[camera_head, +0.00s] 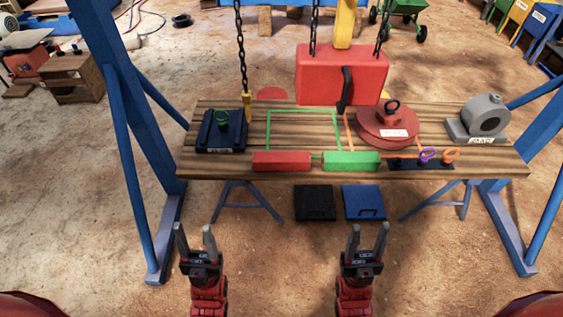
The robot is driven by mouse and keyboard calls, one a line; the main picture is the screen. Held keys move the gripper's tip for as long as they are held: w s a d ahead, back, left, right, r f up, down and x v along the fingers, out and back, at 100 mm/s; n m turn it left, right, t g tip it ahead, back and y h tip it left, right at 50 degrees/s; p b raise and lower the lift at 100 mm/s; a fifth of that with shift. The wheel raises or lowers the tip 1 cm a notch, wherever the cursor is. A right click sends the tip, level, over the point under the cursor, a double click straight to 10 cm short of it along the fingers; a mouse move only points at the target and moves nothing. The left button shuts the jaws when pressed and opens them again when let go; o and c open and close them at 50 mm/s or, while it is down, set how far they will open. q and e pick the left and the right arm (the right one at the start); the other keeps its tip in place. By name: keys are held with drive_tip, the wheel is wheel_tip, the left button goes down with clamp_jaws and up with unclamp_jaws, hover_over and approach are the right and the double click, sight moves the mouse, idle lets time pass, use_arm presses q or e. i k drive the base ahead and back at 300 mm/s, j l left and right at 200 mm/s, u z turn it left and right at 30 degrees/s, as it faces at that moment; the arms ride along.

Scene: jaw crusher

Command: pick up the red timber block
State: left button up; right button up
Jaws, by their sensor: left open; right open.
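The red timber block (282,161) is a long bar lying on the front edge of the wooden workbench (225,170). A green block (351,161) lies end to end with it on its right, also along the front edge. My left gripper (195,238) is open and empty, in front of the bench, below and left of the red block. My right gripper (369,238) is open and empty, below and right of the red block. Both grippers are well apart from the blocks.
A red box (341,72) sits behind the bench top among hanging chains. On the bench are a dark blue block (221,132), a red disc (386,128) and a grey machine (485,118). Blue frame legs (145,145) stand at the sides. Black (315,203) and blue (363,202) pads lie below.

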sight(262, 161)
drive_tip(key=i+j+z, duration=0.1)
drive_tip(key=j+z, duration=0.25)
drive_tip(key=z, duration=0.15)
drive_tip(key=j+z, duration=0.45)
drive_tip(key=i+j+z, duration=0.1)
drive_tip(key=j, duration=0.5)
drive_tip(key=i+j, duration=0.15)
drive_tip(key=j, duration=0.45)
drive_tip(key=i+j+z, duration=0.15)
drive_tip(key=j, duration=0.45)
drive_tip(key=i, duration=0.15)
